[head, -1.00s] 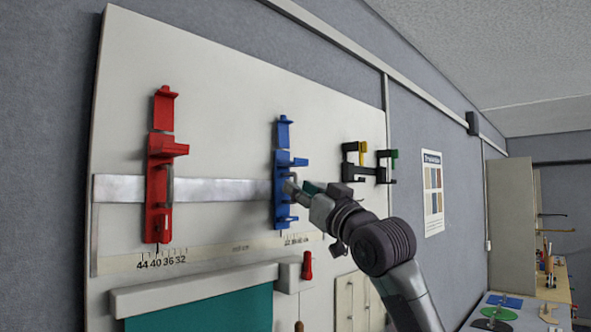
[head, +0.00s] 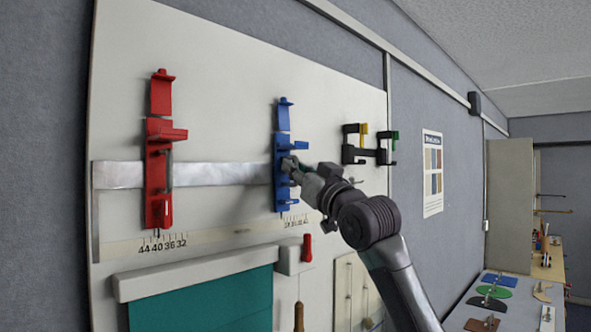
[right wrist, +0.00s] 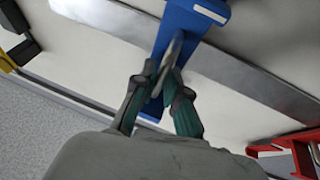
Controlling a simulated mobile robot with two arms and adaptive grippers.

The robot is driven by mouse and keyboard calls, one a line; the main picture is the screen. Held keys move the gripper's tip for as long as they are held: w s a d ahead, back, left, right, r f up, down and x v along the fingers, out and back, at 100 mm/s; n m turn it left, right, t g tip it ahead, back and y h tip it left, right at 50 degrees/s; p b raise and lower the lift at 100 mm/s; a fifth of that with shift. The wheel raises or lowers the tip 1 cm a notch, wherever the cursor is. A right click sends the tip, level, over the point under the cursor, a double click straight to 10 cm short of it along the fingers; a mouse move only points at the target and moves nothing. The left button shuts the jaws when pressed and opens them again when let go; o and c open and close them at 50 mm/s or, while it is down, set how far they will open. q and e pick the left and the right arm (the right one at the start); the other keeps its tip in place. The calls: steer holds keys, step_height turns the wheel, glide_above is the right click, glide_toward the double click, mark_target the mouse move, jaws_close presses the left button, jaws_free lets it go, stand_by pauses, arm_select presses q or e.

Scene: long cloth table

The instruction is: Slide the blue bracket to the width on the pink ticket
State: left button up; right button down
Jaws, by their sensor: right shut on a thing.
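The blue bracket (head: 283,150) hangs upright on a horizontal metal rail (head: 222,173) on a pale wall board. It also shows in the right wrist view (right wrist: 190,22), across the rail. My right gripper (head: 291,166) is at the front of the bracket; in the right wrist view its green-padded fingers (right wrist: 165,72) are closed on a slim grey part of it. A printed scale lies below the bracket, its numbers too small to read. I cannot make out a pink ticket. My left gripper is out of view.
A red bracket (head: 157,180) sits on the rail's left part, above a scale marked 44 40 36 32. Black clamps (head: 368,148) hang right of the blue bracket. A teal sheet (head: 205,302) hangs below. The rail between the brackets is clear.

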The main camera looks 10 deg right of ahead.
steer(key=w+d, duration=0.1)
steer(key=d, duration=0.1)
steer(key=w+d, duration=0.1)
steer(key=d, duration=0.1)
steer(key=w+d, duration=0.1)
steer(key=d, duration=0.1)
steer(key=shift+w, duration=0.4)
steer(key=shift+a, duration=0.1)
steer(key=c, duration=1.2)
jaws_free()
steer(key=shift+s+a, duration=0.1)
steer(key=shift+c, duration=0.2)
steer(key=v, duration=1.2)
